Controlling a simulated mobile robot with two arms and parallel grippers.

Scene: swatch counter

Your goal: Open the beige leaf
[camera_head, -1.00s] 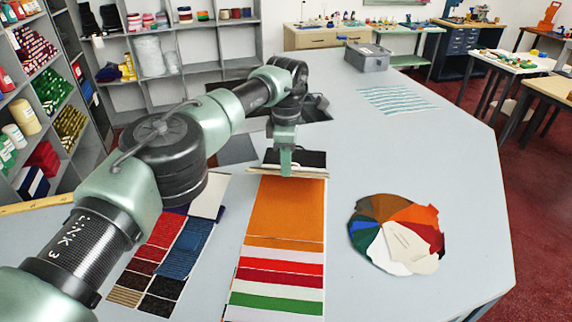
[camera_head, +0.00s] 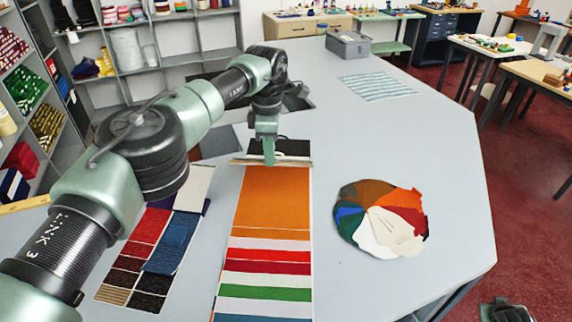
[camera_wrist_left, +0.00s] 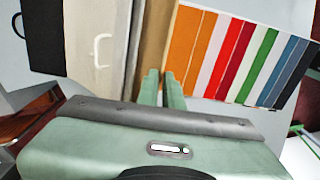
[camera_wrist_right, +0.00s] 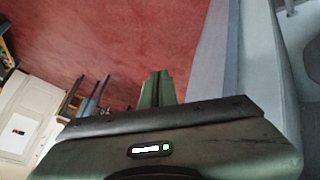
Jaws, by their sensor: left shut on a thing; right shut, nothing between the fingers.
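The beige leaf (camera_wrist_left: 88,20), with a pale handle, shows broad in the left wrist view. In the head view only a thin beige edge (camera_head: 241,160) shows, just beyond the orange panel. My left gripper (camera_wrist_left: 162,78) is shut at the border between the beige leaf and a tan strip (camera_wrist_left: 152,45). Its fingers hide what they grip, taken to be the leaf's edge. In the head view the left gripper (camera_head: 269,158) is at the far end of the orange panel (camera_head: 275,200). My right gripper (camera_wrist_right: 157,80) is shut and empty, over the floor beside a grey edge.
A black leaf (camera_wrist_left: 42,40) with a handle lies beyond the beige one. Coloured stripes (camera_head: 265,268) continue from the orange panel. A fan of swatches (camera_head: 385,215) lies right, a swatch card (camera_head: 165,240) left. A grey box (camera_head: 348,44) is far back. The counter's right side is mostly clear.

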